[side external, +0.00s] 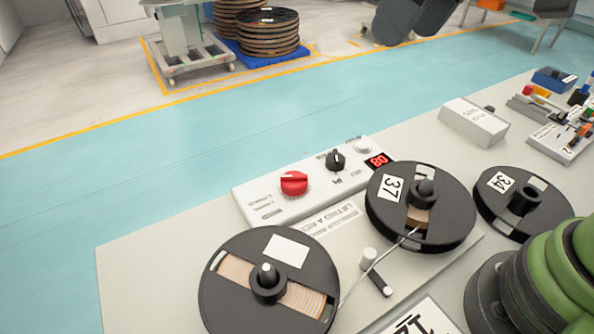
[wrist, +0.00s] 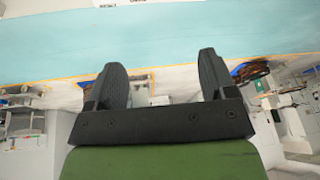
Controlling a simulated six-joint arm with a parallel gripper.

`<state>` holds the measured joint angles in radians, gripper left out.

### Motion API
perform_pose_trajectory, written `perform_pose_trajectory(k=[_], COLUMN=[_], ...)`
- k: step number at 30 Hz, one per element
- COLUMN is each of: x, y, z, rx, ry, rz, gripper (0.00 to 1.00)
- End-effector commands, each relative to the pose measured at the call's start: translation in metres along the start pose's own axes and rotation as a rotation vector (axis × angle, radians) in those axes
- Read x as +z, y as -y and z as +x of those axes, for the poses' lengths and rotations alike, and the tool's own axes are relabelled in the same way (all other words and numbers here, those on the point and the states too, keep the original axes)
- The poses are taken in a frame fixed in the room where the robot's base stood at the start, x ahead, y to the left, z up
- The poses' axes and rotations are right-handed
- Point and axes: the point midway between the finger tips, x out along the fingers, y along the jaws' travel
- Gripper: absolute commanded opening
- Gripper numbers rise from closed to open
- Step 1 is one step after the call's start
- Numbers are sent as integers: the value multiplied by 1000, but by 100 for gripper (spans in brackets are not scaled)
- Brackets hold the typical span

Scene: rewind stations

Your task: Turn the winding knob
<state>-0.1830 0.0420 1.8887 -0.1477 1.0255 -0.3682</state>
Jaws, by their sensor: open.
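A white control box (side external: 305,190) on the bench carries a red knob (side external: 294,183) and, to its right, a smaller black knob (side external: 336,160). I cannot tell from the lettering which is the winding knob. A white button and a red digital display (side external: 378,160) sit at the box's right end. My gripper (wrist: 161,80) is open and empty in the wrist view, its two dark fingers wide apart. It points away from the knobs; neither knob shows in that view. The fingers do not show in the side external view, where my green arm fills the lower right.
Black reels marked 37 (side external: 450,195) and 34 (side external: 545,215) and an unnumbered reel (side external: 230,305) stand in front of the box. A strand links the unnumbered reel and reel 37, near a small post and lever (side external: 375,272). A white block (side external: 473,122) and tool trays stand rightward.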

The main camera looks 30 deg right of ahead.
Motion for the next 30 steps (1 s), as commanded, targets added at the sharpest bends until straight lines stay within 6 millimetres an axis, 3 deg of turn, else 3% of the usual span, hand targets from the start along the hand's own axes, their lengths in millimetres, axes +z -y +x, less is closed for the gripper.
perform_pose_trajectory(k=[3, 7, 12, 15, 26, 30], x=[-26, -45, -52, -50, -39, -30], y=[9, 21, 36, 43, 47, 44], z=[42, 92, 159, 188, 232, 256], rx=[0, -3, -13, -20, -26, -26], ry=[90, 177, 279, 320, 361, 362], rz=[-147, -308, -498, -578, -653, -651], gripper=[77, 77, 77, 77, 77, 77])
